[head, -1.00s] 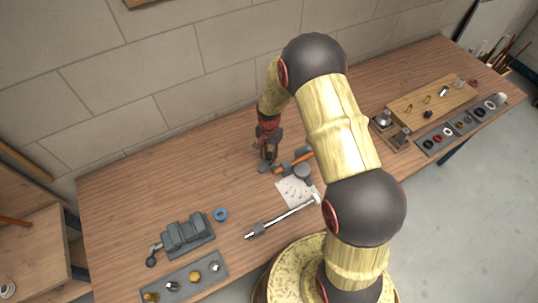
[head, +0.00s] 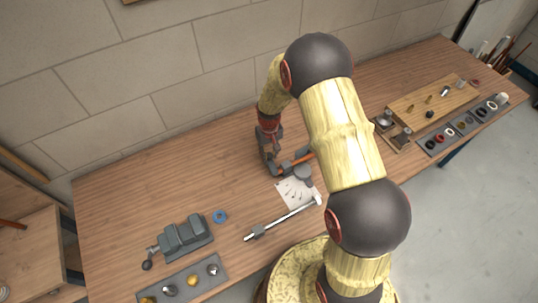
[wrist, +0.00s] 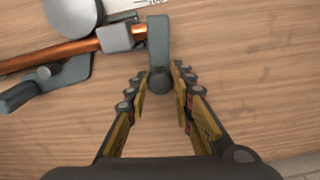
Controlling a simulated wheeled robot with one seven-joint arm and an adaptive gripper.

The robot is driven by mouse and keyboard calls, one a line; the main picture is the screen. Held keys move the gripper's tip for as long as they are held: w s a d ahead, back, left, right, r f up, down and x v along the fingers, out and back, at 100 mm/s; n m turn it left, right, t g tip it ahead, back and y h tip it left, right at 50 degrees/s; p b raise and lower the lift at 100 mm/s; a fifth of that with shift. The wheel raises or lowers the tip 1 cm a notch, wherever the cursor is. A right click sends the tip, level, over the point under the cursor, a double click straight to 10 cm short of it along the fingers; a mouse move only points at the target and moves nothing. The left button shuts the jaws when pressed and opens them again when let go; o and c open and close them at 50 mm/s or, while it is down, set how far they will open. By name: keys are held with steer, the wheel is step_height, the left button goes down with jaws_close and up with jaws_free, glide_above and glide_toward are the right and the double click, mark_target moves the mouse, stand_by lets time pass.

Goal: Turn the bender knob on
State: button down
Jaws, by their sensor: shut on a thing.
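The pipe bender (head: 302,173) sits mid-table with a copper pipe (wrist: 60,54) through it. In the wrist view its grey round former (wrist: 72,14) and grey clamp block (wrist: 116,37) are at the upper left. A flat grey lever (wrist: 158,40) stands near the pipe's right end, and a dark round knob (wrist: 159,81) is at its near end. My gripper (wrist: 159,76) has its fingertips on both sides of this knob and is shut on it. In the head view my gripper (head: 268,148) is low over the table, left of the bender, and hides part of the lever.
A sheet of paper (head: 294,196) and a long bar tool (head: 285,220) lie in front of the bender. A vise (head: 184,236) and a blue ring (head: 220,216) are at the left front. Trays of small parts are at the right. The table left of my gripper is clear.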

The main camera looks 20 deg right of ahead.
mark_target(269, 155)
steer(key=shift+n, duration=0.9)
steer(key=c, duration=1.6)
jaws_free()
steer(key=shift+o, duration=0.5)
step_height(269, 155, up, 12)
